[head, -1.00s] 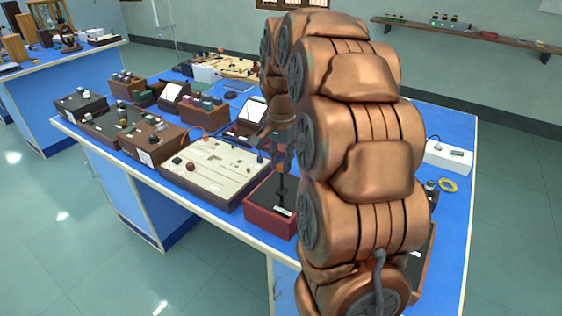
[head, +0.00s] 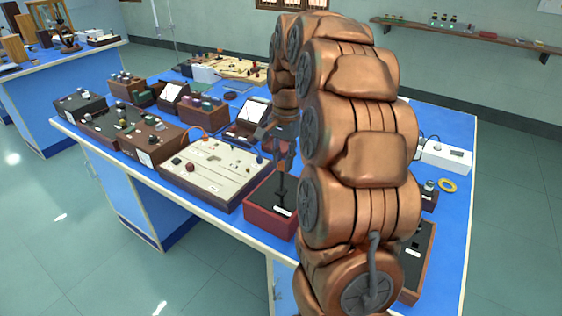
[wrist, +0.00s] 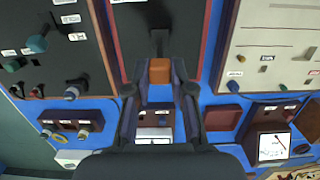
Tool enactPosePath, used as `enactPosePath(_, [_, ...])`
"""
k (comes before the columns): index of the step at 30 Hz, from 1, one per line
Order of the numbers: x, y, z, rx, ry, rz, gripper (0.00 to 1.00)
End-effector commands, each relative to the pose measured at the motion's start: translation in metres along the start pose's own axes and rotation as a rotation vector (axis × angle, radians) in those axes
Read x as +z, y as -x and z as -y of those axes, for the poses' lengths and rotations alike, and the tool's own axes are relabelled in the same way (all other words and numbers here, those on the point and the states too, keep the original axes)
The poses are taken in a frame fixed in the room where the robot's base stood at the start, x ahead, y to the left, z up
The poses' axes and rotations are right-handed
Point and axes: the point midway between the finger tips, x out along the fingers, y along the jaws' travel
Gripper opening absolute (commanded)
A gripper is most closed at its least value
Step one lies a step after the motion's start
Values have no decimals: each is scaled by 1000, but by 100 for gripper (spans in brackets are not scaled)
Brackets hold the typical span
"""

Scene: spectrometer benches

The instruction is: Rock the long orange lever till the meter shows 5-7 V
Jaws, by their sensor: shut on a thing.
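The lever's orange end (wrist: 160,72) lies between my gripper's fingers (wrist: 160,90) in the wrist view, and the gripper is shut on it. A dark stem leads from it to a black-topped red box (wrist: 190,42). A white-faced meter (wrist: 272,148) is at the lower right of the wrist view, and a meter (head: 253,110) stands behind the box in the head view. Its reading is too small to tell.
A wide cream panel (head: 230,165) with knobs stands just left of the red box. Brown boxes (head: 150,140) with terminals fill the bench further left. A white socket strip (head: 447,156) and yellow ring (head: 447,185) lie at right. Bare blue bench (head: 440,122) shows at the back right.

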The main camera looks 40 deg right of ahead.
Motion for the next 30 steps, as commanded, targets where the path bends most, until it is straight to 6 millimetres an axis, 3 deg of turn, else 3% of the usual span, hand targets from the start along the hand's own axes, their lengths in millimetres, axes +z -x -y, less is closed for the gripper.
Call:
enactPosePath(18, [-44, -8, -1, 0, -2, 14, 0])
enactPosePath(30, [-52, -11, -1, 1, -2, 15, 0])
